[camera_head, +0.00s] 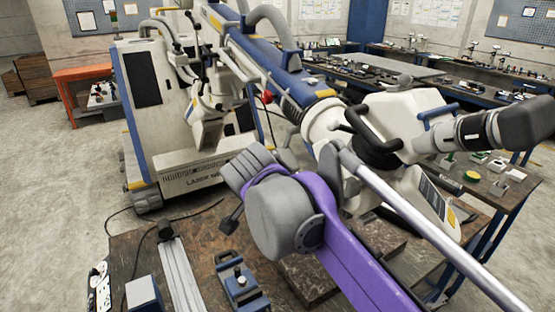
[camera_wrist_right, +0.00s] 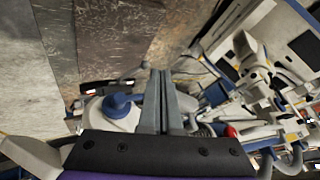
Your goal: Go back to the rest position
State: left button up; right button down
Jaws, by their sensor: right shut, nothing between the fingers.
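My right gripper (camera_wrist_right: 160,74) shows in the right wrist view with its two long grey fingers together, shut and empty. In the head view my purple right arm comes up from the lower right, in front of the microscope head. The large microscope's blue and white arm (camera_head: 262,66) slopes down from its white wheeled stand (camera_head: 150,90) to the white head (camera_head: 405,112) with a dark eyepiece tube at the right. Beyond the fingers, the right wrist view shows white and blue equipment. My left gripper is not in view.
A brown worktable (camera_head: 215,245) lies below, holding a blue clamp (camera_head: 240,287) and a grey rail (camera_head: 180,275). An orange bench (camera_head: 82,72) stands at the far left. Workbenches (camera_head: 440,85) with tools line the back right. Bare concrete floor (camera_head: 50,170) is clear at the left.

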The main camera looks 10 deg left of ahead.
jog(key=s+d+f+n, duration=0.1)
jog(key=s+d+f, duration=0.15)
jog(key=d, duration=0.25)
jog(key=s+d+f+n+g, duration=0.1)
jog(key=s+d+f, duration=0.1)
jog(key=d+f, duration=0.3)
jog(key=s+d+f+n, duration=0.1)
jog(key=s+d+f, duration=0.1)
jog(key=d, duration=0.4)
jog(key=s+d+f+n, duration=0.4)
jog(key=s+d+f, duration=0.7)
jog(key=s+f, duration=0.3)
jog(key=shift+s+f+n+g, duration=0.25)
jog(key=shift+f+n+g, duration=0.05)
jog(key=shift+f, duration=0.15)
